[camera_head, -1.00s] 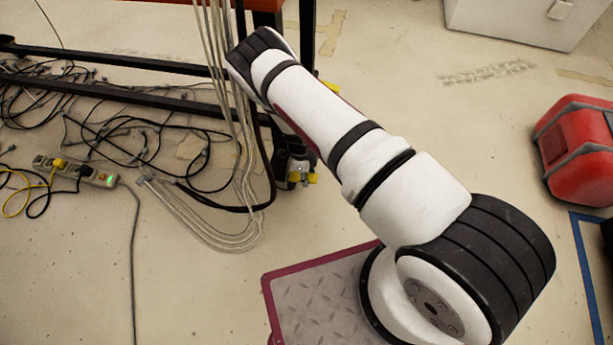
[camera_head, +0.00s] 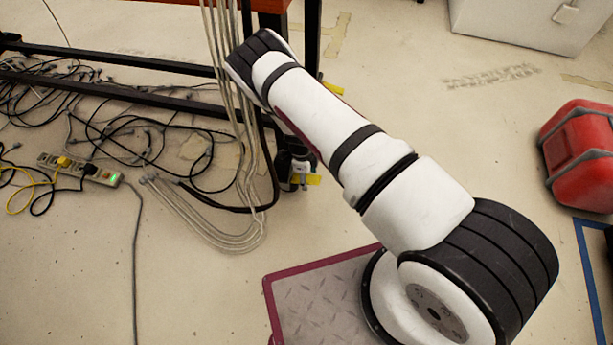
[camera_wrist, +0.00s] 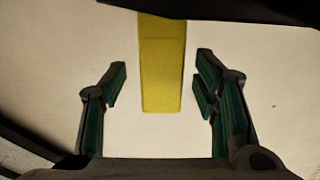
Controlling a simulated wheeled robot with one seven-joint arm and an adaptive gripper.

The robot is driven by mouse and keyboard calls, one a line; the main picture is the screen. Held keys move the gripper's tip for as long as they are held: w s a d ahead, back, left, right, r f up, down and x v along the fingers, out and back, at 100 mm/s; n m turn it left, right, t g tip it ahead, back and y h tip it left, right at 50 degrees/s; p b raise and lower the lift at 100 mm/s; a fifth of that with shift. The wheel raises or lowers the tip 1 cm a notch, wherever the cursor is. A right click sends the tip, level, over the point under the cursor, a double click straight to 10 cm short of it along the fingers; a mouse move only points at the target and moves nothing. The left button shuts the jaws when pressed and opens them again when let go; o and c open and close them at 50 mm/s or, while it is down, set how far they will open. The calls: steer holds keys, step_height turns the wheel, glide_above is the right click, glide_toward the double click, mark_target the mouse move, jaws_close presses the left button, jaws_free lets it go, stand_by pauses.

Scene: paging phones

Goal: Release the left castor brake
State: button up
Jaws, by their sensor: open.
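The yellow brake lever (camera_wrist: 162,65) is a flat strip in the wrist view, coming down from the top edge between my gripper's fingers. My gripper (camera_wrist: 161,84) is open, with one green-padded finger on each side of the lever and a gap on both sides. Nothing is held. In the head view, a yellow tab (camera_head: 312,180) shows beside a dark castor (camera_head: 292,166) at the foot of the black frame, just below my forearm. My arm hides much of the area around it, and the gripper cannot be made out there.
A bundle of grey cables (camera_head: 222,110) hangs close left of my arm. Loose cables and a power strip (camera_head: 80,170) lie on the floor at left. A red case (camera_head: 580,155) is at right and a pale box (camera_head: 530,22) behind. Floor between them is clear.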

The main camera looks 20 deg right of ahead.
step_height(320, 180, up, 12)
steer(key=a, duration=0.1)
steer(key=shift+w, duration=0.3)
steer(key=shift+s+a+f, duration=0.1)
steer(key=shift+a, duration=0.05)
stand_by(0.4)
